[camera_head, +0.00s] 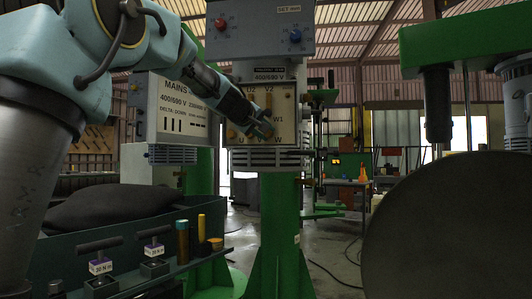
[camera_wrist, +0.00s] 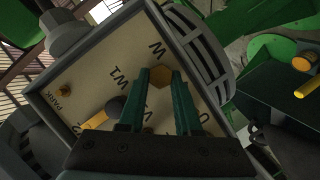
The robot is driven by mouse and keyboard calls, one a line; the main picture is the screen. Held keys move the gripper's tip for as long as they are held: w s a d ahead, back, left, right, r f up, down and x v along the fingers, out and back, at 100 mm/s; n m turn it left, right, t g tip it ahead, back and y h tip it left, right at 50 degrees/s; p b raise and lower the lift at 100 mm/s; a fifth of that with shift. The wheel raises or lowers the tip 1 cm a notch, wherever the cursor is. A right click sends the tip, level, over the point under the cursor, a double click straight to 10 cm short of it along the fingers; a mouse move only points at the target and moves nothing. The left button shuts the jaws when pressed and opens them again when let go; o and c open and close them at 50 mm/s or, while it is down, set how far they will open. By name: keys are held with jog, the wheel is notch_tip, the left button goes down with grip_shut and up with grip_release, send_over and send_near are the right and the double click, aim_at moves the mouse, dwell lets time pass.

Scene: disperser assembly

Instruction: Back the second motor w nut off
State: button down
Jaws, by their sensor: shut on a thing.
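The motor's terminal board (camera_head: 287,103) is a cream plate marked U2, V2, W1, U, V and W, in a grey box on a green column. It fills the middle of the wrist view (camera_wrist: 88,85). The w nut (camera_wrist: 160,78) is a brass hexagon beside the letter W. My gripper (camera_wrist: 160,73) has its two green fingers shut on the nut, one on each side. In the head view my gripper (camera_head: 268,133) is at the board's lower part, and it hides the nut there. The nut's thread is not visible.
A dark knob with a yellow bar (camera_wrist: 105,118) and a brass post by PARK (camera_wrist: 64,90) stand on the board. A mains panel (camera_head: 180,108) is to the left. A shelf at lower left holds torque tools (camera_head: 101,262) and yellow parts (camera_head: 201,236). A large dark disc (camera_head: 445,235) fills the right.

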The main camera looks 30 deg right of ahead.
jog(key=shift+a+f+n+t+h+b, duration=0.2)
jog(key=shift+n+h+b, duration=0.55)
jog(key=shift+n+b, duration=1.7)
jog(key=shift+d+f+n+t+h+b, duration=0.2)
jog(key=shift+n+t+h+b, duration=0.75)
jog(key=shift+b, duration=2.55)
jog(key=shift+a+f+n+g+h+b, duration=0.1)
jog(key=shift+f+n+g+h+b, duration=0.3)
jog(key=shift+n+b, duration=2.2)
jog(key=shift+r+t+b, duration=0.25)
jog(key=shift+b, duration=0.25)
jog(key=c, duration=0.6)
grip_release()
jog(key=b+v, duration=0.4)
jog(key=v, duration=0.6)
jog(key=shift+a, duration=0.35)
